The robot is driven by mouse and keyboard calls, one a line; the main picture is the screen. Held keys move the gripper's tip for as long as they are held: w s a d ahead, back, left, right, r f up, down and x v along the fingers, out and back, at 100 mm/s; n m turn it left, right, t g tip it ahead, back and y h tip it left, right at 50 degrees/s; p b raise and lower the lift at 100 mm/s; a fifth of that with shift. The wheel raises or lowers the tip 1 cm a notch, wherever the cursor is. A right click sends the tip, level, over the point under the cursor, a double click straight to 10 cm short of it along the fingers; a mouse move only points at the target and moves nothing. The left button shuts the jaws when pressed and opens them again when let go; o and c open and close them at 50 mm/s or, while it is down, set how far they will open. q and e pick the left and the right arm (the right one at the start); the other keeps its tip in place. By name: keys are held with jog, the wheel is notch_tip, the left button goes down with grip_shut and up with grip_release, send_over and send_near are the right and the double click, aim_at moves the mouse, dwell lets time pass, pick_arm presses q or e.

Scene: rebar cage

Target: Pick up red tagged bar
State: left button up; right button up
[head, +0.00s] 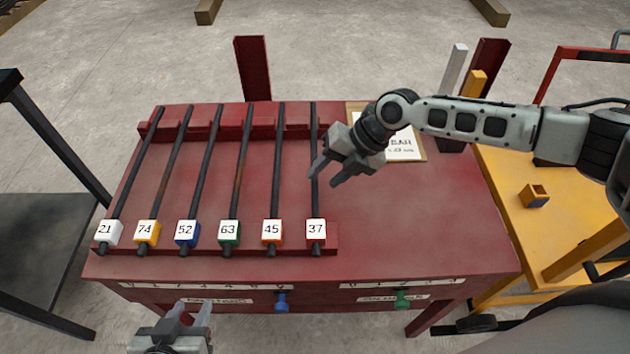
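The bar tagged 37 (314,205) lies at the right end of the row on the red table. Its number block (316,230) has red edges around a white face. My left gripper (194,308) is open at the bottom edge, in front of the table.
Bars with white 21 (106,231), yellow 74 (147,232), blue 52 (187,232) and green 63 (229,232) blocks lie to the left. A clipboard (415,150) lies behind my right gripper. A yellow bench (510,190) stands at right.

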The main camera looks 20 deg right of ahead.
jog(key=shift+x, duration=1.2)
grip_shut()
jog(key=shift+w+r, duration=0.1)
jog(key=shift+r, duration=0.05)
jog(key=shift+r, duration=0.1)
